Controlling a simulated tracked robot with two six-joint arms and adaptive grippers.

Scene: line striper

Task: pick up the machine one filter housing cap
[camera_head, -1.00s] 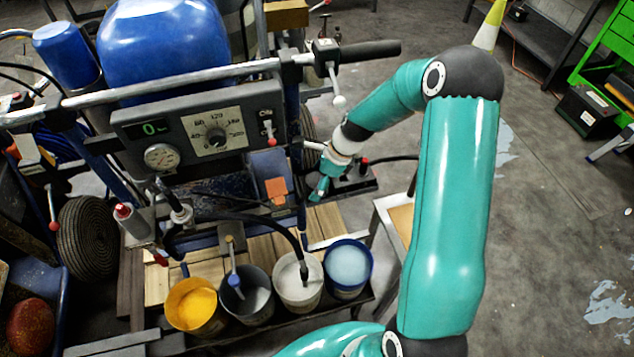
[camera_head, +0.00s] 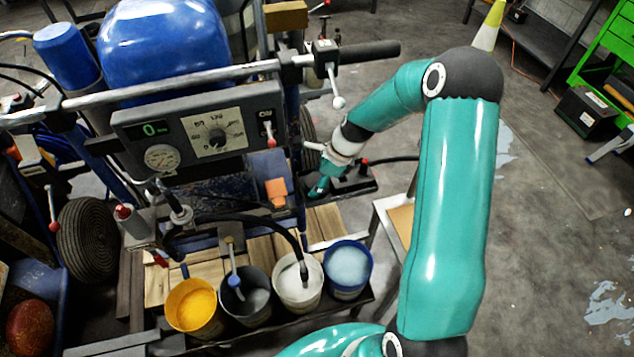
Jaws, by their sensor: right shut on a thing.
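My right gripper (camera_head: 319,186), small and teal, is beside the line striper (camera_head: 200,140), to the right of the orange block (camera_head: 276,190) and at the left end of a dark box with a red knob (camera_head: 352,182). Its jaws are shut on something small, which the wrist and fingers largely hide. I cannot make out the filter housing cap clearly; the hold at this spot fits it. My left gripper is not in view.
Open floor (camera_head: 550,220) lies to the right.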

